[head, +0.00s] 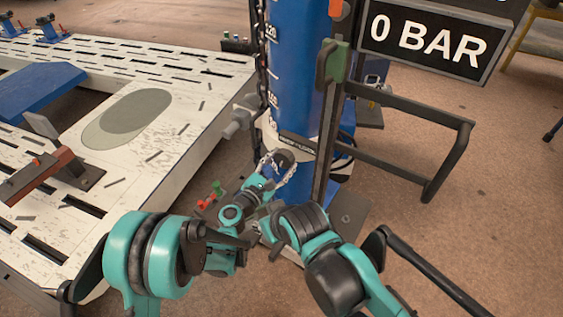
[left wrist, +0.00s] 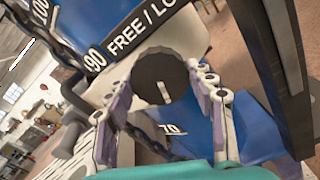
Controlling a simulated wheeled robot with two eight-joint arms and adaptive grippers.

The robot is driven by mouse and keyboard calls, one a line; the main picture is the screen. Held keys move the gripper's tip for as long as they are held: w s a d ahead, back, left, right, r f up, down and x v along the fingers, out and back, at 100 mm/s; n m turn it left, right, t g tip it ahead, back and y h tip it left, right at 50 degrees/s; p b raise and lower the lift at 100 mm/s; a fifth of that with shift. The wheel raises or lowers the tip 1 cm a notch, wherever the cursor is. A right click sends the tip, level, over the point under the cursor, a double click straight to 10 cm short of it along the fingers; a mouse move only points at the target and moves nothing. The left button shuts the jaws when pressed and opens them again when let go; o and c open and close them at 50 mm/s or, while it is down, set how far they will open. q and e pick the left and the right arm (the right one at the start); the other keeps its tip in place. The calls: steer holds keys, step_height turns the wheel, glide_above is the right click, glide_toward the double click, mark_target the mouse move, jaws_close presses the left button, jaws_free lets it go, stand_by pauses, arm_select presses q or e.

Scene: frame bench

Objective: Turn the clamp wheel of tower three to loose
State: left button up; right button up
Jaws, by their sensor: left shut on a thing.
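The clamp wheel (left wrist: 160,72) is a dark round knob with a white mark on its face. It sits on the lower part of a blue tower (head: 293,75), beside a plate (left wrist: 158,32) reading "FREE / LO", the rest cut off. In the wrist view the white mark points down, away from the lettering. My left gripper (head: 276,167) is shut on the wheel, with one finger on either side of it. Its fingers also show in the left wrist view (left wrist: 165,88). In the head view the wheel is partly hidden by them. My right gripper does not show. No tower number is readable.
A slotted white bench (head: 190,65) stands to the left, with a red-brown clamp (head: 40,172) on it. A "0 BAR" display (head: 428,40) hangs upper right. A dark tubular frame (head: 425,112) juts out right of the tower. Open floor lies at right.

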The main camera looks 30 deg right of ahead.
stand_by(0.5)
arm_select(q)
steer(key=o, duration=1.2)
steer(key=shift+c, duration=0.2)
steer(key=v, duration=0.7)
steer(key=shift+s+a, duration=0.15)
steer(key=shift+a, duration=0.05)
